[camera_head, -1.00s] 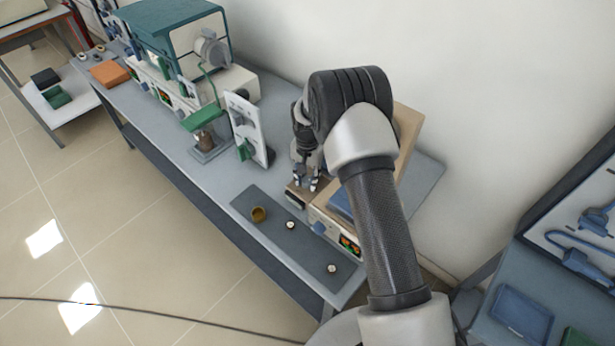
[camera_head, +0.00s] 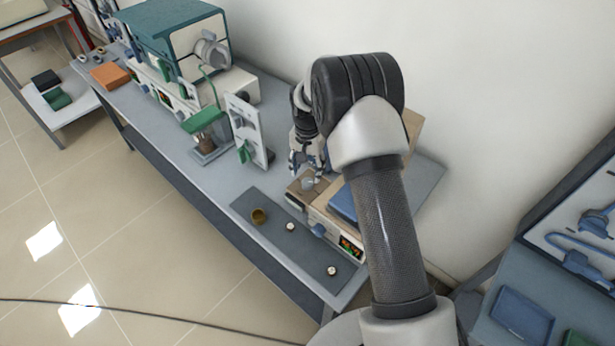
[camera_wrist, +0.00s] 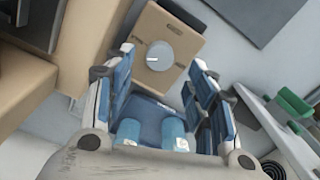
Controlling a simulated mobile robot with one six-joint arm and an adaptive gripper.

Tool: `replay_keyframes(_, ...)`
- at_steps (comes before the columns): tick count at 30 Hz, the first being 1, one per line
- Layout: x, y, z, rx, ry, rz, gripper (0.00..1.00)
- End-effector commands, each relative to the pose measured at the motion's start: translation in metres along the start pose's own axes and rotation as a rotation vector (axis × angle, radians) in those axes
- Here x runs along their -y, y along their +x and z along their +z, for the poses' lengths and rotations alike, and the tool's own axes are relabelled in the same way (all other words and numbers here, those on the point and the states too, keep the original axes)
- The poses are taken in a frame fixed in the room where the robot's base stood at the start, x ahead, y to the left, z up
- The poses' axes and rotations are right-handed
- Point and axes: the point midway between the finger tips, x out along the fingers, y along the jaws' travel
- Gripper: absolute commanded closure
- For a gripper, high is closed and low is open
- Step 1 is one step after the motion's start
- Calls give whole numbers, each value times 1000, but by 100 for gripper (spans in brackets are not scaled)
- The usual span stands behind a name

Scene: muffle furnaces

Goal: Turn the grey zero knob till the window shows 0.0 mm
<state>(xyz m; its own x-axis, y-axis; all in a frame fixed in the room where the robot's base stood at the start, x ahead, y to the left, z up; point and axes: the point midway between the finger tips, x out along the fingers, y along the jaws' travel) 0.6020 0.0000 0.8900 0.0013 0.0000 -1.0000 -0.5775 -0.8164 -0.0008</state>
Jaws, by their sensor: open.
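The grey zero knob (camera_wrist: 159,56) is a round dial on top of a small beige box (camera_wrist: 148,25). A short white mark sits at its left side in the wrist view. The knob also shows in the head view (camera_head: 308,183). The box's dark window (camera_wrist: 181,14) is at the top edge of the wrist view, seen edge-on; no reading can be made out. It faces the front of the bench in the head view (camera_head: 294,201). My gripper (camera_wrist: 160,67) is open and empty, its blue-padded fingers spread on either side of the knob in the picture, apart from it.
A larger beige unit with a blue knob (camera_head: 318,230) and lit display (camera_head: 350,246) stands right of the box. A white upright panel (camera_head: 243,128) stands to the left.

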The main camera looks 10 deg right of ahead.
Motion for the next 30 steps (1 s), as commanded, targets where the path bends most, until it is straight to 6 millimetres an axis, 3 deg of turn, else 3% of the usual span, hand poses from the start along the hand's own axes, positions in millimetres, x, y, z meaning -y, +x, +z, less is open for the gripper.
replay_keyframes(6,0,-45,0,-1,0,-1,49)
replay_keyframes(12,0,-66,0,0,0,0,49)
replay_keyframes(30,-1,-72,1,-1,-2,-1,49)
